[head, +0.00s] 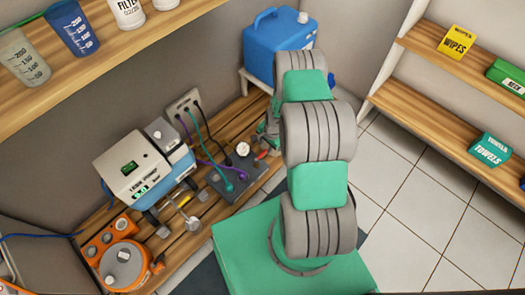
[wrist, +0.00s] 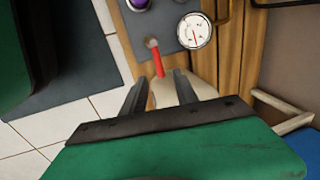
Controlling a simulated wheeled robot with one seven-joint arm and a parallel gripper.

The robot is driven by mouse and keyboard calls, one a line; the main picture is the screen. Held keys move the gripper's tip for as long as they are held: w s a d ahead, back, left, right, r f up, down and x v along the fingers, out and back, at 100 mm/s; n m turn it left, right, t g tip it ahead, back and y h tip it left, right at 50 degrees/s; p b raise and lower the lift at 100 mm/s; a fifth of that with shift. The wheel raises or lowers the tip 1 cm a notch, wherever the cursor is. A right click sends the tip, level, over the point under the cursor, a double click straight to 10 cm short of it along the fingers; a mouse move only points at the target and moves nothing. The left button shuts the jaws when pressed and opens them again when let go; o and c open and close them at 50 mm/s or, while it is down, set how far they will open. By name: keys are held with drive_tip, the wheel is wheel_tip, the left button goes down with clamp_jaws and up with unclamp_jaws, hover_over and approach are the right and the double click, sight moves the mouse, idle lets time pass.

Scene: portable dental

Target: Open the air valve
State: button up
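The air valve shows as a red lever (wrist: 157,62) on a round pivot at the edge of a grey plate (wrist: 170,22), beside a white dial gauge (wrist: 194,31). In the head view, the red lever (head: 262,154) is small, at the right end of the grey plate (head: 238,176). In the wrist view, my gripper (wrist: 161,76) is open, with its two dark fingers apart. The lever's free end lies between the fingertips in the picture; I cannot tell whether they touch it. In the head view, my arm hides most of the gripper.
A white-and-blue dental unit (head: 145,168) and an orange device (head: 123,263) stand left on the slatted wooden bench (head: 187,238). Cables run from a wall socket (head: 184,104) to the plate. A blue canister (head: 276,47) stands behind my arm. Tiled floor (head: 400,200) is clear to the right.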

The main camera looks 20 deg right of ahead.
sight(263, 154)
drive_tip(key=f, duration=0.2)
drive_tip(key=f+b, duration=0.1)
drive_tip(key=f, duration=0.1)
drive_tip(key=w+f+b, duration=0.1)
drive_tip(key=f, duration=0.2)
drive_tip(key=shift+a, duration=0.3)
clamp_jaws()
drive_tip(key=shift+s, duration=0.2)
idle(0.7)
drive_tip(key=shift+a, duration=0.2)
drive_tip(key=shift+f+b, duration=0.1)
drive_tip(key=shift+b, duration=0.2)
